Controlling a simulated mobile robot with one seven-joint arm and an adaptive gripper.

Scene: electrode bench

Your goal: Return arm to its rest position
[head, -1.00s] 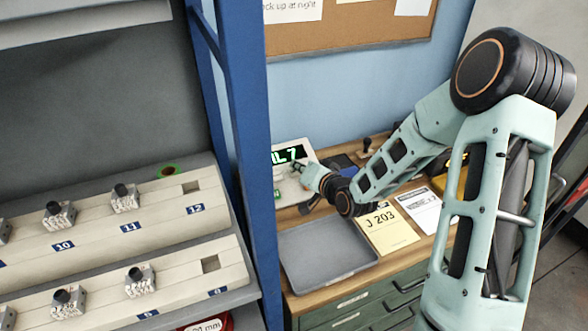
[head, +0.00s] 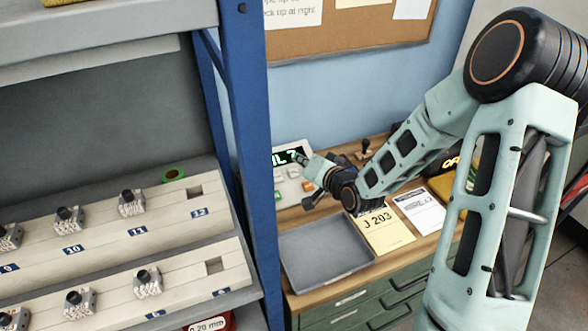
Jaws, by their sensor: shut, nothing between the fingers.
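My arm reaches in from the right over the wooden bench. My gripper (head: 300,158) is small and partly hidden by its own wrist. It is shut and empty, in front of a light panel (head: 292,187) with a dark display (head: 285,157) that shows green characters. The fingertips overlap the display's right side in the picture; I cannot tell whether they touch it.
A grey tray (head: 318,280), a yellow sheet marked J 203 (head: 388,236) and a white sheet (head: 419,208) lie on the bench. A blue post (head: 247,170) stands left, beside a rack (head: 100,245) with several small blocks and numbered places.

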